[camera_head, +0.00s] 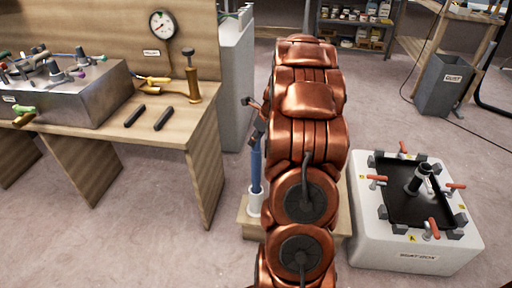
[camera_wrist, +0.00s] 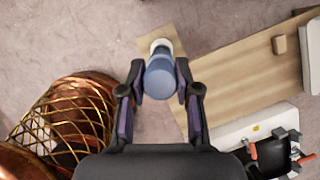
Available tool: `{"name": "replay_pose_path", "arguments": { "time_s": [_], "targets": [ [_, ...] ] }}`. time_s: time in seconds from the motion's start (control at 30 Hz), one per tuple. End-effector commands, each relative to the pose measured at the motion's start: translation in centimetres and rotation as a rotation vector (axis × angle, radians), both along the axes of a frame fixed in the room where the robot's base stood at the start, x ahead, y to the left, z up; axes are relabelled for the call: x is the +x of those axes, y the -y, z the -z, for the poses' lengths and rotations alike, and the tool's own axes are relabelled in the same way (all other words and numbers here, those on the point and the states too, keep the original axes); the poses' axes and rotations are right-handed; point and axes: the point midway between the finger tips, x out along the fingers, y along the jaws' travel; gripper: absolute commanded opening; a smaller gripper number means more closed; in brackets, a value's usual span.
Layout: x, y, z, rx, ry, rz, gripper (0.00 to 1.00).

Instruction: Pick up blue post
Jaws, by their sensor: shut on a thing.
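The blue post (camera_head: 257,168) stands upright, its lower end at a white cup-like base (camera_head: 255,199) on a low wooden surface (camera_head: 246,222). My gripper (camera_head: 257,138) is at the top of the post, partly hidden behind my copper-coloured arm. In the wrist view the blue post (camera_wrist: 160,78) is seen from above, between the two dark fingers of my gripper (camera_wrist: 161,82), which are shut on it. A bit of white shows past its far end. I cannot tell whether the post is still seated in the base.
A wooden workbench (camera_head: 205,125) with a gauge (camera_head: 162,25) and a metal box (camera_head: 75,95) stands to the left. A white block (camera_head: 405,257) with a black recessed panel and red-handled clamps is at the right. A grey bin (camera_head: 444,85) stands farther back. Open floor lies between.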

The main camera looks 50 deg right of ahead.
Motion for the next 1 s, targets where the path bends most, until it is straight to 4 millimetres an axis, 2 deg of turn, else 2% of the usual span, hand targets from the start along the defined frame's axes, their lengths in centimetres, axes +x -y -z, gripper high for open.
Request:
{"name": "replay_pose_path", "arguments": {
  "time_s": [0.03,0.2,0.4,0.5,0.73,1.0],
  "targets": [
    [0.0,0.1,-1.6,-0.005,0.003,0.000,0.00],
    [0.1,0.2,-5.9,-0.006,0.005,0.002,0.00],
    [0.1,0.2,-10.2,-0.007,0.006,0.000,0.00],
    [0.1,0.1,-11.7,-0.003,0.004,0.001,0.00],
    [0.1,0.1,-13.8,-0.003,0.004,0.002,0.00],
    [0.0,0.1,-14.1,-0.001,0.002,0.001,0.00]
  ]
}}
